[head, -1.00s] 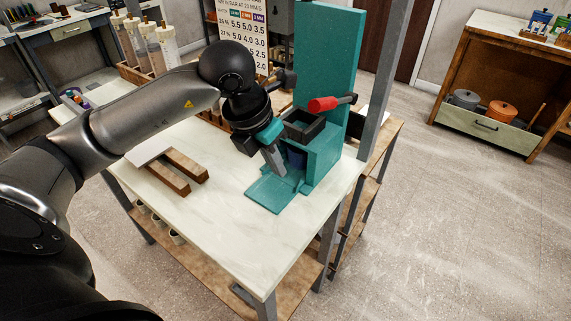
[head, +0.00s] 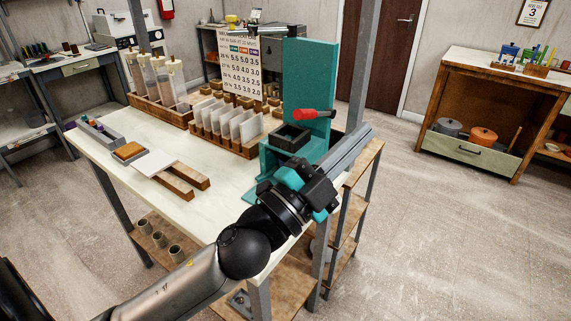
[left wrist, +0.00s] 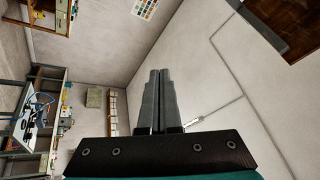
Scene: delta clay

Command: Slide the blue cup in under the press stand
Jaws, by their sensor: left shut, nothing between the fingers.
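The teal press stand (head: 312,70) stands at the right end of the white table, with a red-ended lever (head: 306,115) and a black square tray (head: 289,138) on it. My left gripper (head: 364,133) is in front of the stand's lower right part and points up and right, past its side. Its fingers are together and hold nothing; they also show shut in the left wrist view (left wrist: 159,78). The blue cup cannot be seen now; my gripper and wrist cover much of the stand's lower opening. My right gripper is not in view.
A grey post (head: 363,70) rises close to the stand and my fingers. Wooden rails (head: 184,178) lie on the table left of the stand. A rack of white plates (head: 238,125) and a rack of bottles (head: 164,110) stand behind.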

